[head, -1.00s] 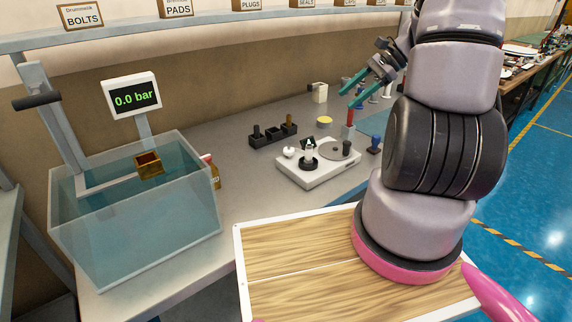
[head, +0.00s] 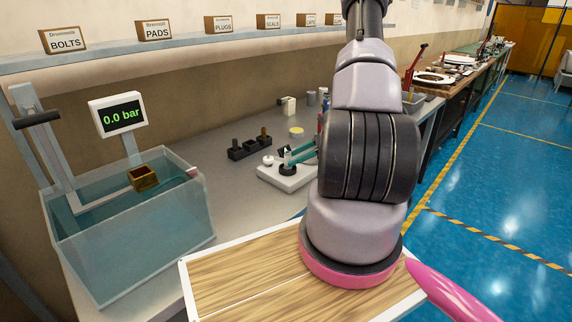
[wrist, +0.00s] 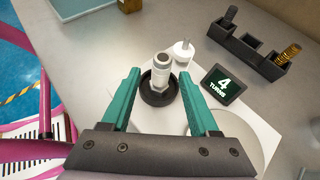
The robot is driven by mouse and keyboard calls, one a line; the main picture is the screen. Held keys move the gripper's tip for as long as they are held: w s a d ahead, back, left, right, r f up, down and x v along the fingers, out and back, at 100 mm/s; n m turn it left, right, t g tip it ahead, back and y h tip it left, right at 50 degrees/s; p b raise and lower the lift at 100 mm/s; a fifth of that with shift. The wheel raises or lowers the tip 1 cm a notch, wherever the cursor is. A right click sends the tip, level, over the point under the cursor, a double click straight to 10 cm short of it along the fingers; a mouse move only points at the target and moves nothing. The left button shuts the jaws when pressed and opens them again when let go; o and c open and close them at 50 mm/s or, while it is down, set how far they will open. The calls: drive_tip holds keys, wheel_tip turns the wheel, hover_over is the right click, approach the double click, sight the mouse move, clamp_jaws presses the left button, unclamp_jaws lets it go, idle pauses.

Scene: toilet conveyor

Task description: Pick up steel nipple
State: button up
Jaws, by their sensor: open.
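The steel nipple (wrist: 161,72) looks like a pale metallic fitting with a hex-like middle, standing upright in a black round holder (wrist: 158,95) in the wrist view. The holder sits on a white base unit (wrist: 215,117). My gripper (wrist: 160,76) is open, with its teal fingers on either side of the nipple and holder, apparently apart from them. In the head view my gripper (head: 288,159) is over the white base unit (head: 280,181), and the nipple is small and partly hidden there.
A small display (wrist: 223,85) reads "4 TURNS". A white knob (wrist: 183,50) stands behind the nipple. A black rack (wrist: 247,52) holds a dark and a brass part. A water tank (head: 130,240) with a brass block (head: 143,177) is at left, beside a 0.0 bar readout (head: 120,115).

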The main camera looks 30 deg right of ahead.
drive_tip(key=shift+x, duration=2.95)
drive_tip(key=shift+r, duration=0.1)
clamp_jaws()
